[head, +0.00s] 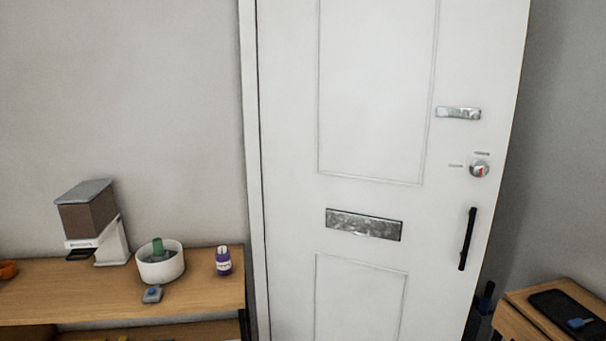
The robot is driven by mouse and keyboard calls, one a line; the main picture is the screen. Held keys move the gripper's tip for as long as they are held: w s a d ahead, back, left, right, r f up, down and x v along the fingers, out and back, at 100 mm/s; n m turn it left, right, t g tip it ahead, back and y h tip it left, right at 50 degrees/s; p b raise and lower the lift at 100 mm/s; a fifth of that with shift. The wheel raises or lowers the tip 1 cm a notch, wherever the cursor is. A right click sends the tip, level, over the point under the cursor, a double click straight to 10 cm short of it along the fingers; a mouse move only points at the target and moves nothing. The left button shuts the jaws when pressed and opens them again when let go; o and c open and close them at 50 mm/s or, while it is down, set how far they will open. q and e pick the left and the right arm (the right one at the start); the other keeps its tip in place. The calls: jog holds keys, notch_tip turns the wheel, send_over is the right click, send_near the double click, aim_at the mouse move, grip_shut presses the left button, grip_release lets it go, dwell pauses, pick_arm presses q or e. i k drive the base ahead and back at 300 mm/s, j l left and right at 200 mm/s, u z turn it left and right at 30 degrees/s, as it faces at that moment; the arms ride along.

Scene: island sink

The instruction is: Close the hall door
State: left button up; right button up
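The white hall door (370,200) fills the middle and right of the head view. It has raised panels, a metal mail slot (363,224) in the middle, a metal plate (458,113), a round lock knob (479,169) and a black pull handle (467,239) near its right edge. The door's left side meets a white frame (249,150). Its right edge looks slanted, with grey wall beyond it; I cannot tell for sure how far it stands open. Neither of my grippers is in view.
A wooden shelf (205,300) at the left holds a dispenser (92,222), a white bowl (160,262), a small purple bottle (223,261) and a grey fob (152,294). A wooden table (520,307) with a black tray (560,309) stands right of the door.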

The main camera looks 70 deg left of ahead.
aim_at(365, 106)
jog(key=u, duration=1.8)
